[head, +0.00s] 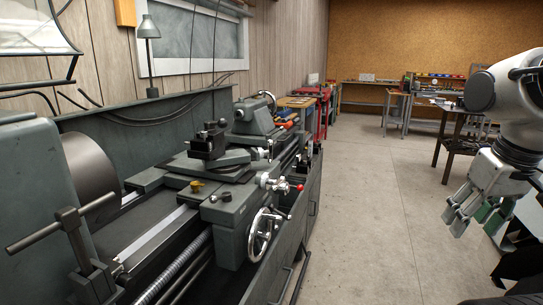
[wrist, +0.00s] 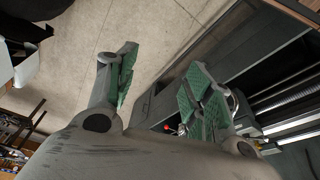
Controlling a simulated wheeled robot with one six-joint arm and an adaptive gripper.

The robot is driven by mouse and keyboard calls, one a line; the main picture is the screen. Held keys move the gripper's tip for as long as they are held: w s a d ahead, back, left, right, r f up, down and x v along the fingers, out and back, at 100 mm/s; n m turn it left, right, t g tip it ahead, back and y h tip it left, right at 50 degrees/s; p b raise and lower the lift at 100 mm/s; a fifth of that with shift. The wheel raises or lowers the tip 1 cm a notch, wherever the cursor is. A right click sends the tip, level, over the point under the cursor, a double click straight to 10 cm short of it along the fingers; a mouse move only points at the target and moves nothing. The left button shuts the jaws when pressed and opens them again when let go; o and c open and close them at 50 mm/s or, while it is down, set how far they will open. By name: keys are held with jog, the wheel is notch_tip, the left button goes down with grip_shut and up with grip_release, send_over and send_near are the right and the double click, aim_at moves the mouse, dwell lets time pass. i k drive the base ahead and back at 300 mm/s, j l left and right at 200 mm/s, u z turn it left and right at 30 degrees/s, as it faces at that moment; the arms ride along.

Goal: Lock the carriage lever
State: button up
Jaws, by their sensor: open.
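The lathe carriage (head: 225,212) sits on the bed in the middle of the head view. A short lever with a red knob (head: 299,187) sticks out from its front, right of a round hub and above the handwheel (head: 261,234). I cannot tell whether this is the carriage lever. My gripper (head: 468,212) is open and empty, well to the right of the lathe over the floor. Its green-padded fingers are spread apart in the wrist view (wrist: 162,62).
The chuck (head: 92,175) and a T-handled bar (head: 62,224) are at the near left. The tailstock (head: 253,119) is farther along the bed. Open concrete floor (head: 385,215) lies between the lathe and my arm. A dark table (head: 460,135) stands behind my arm.

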aim_at(226, 196)
jog(key=i+u, duration=0.1)
jog(key=u, duration=0.35)
jog(key=l+u, duration=0.1)
jog(key=u, duration=0.3)
jog(key=i+l+u, duration=0.1)
jog(key=u, duration=0.35)
jog(key=l+u, duration=0.1)
jog(key=u, duration=0.3)
jog(key=l+u, duration=1.1)
jog(key=l, duration=0.15)
